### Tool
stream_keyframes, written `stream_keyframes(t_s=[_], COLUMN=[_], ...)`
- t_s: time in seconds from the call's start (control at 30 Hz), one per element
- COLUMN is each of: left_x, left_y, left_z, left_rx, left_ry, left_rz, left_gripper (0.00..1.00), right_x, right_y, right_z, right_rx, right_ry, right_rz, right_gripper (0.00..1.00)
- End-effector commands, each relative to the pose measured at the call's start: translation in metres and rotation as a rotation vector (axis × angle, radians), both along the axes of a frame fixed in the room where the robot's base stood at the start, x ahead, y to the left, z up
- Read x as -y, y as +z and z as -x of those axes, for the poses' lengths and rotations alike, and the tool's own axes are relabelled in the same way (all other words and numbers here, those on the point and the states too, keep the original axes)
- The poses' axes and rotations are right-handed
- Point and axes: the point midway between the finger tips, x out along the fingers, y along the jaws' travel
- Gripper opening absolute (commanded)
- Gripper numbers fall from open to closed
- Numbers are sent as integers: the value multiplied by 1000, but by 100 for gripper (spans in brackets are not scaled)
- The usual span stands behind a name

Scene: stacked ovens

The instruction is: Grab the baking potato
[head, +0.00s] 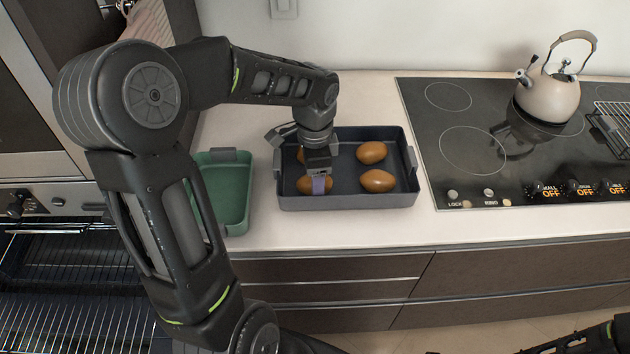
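Several brown baking potatoes lie in a dark grey baking tray (345,202) on the counter. Two are in plain view on the tray's right side, the back one (371,152) and the front one (378,181). The front-left potato (302,185) is partly covered by my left gripper (318,184), which points down into the tray with a purplish finger across it. Another potato behind that gripper is mostly hidden. The gap between the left fingers cannot be made out. My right gripper is out of view; only part of that arm shows at the bottom right.
A green tray (236,196) stands left of the grey tray, partly behind my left arm. A black cooktop (450,120) with a cream kettle (548,97) is at the right. An open oven with wire racks (60,315) is at the lower left.

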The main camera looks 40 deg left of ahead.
Motion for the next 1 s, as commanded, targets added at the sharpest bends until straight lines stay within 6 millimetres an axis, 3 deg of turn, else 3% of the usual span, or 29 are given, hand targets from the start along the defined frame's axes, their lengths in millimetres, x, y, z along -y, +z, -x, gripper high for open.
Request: stream_keyframes(t_s=[0.47, 1.0], left_x=[0, 0], left_y=[0, 0], left_z=[0, 0], left_rx=[0, 0], left_ry=[0, 0], left_rz=[0, 0], left_gripper=[61, 19], right_x=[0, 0], right_y=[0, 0], right_z=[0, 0], right_rx=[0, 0], right_ry=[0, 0], right_rz=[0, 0], right_gripper=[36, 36])
